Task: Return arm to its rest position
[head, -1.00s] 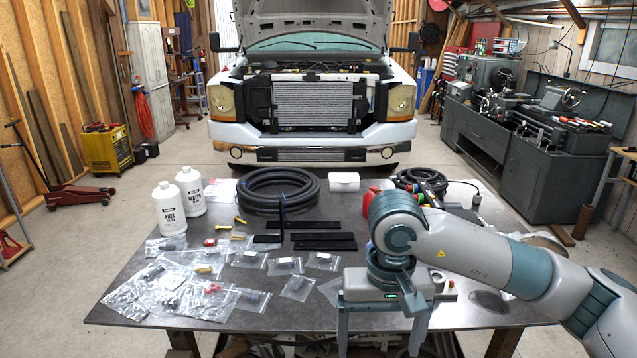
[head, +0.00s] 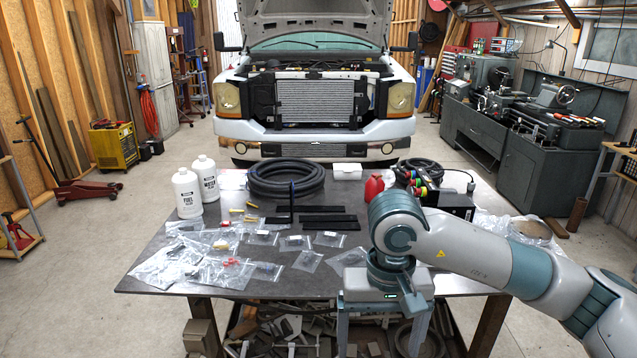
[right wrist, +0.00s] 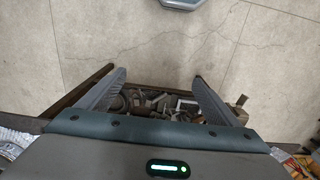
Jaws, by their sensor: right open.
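My right arm comes in from the right in the head view, bent at the elbow. Its gripper (head: 382,335) points down in front of the table's near edge, with its fingers apart. In the right wrist view the two fingers (right wrist: 158,80) are spread wide, with nothing held between them. Beyond them show the floor and a shelf of metal parts. My left arm and gripper are not in view.
The metal table (head: 160,270) bears white bottles (head: 187,195), a coiled black hose (head: 286,178), plastic bags and black bars. Loose metal parts (head: 285,335) fill the shelf below. A truck (head: 315,110) stands behind. Bare floor (head: 80,290) lies left.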

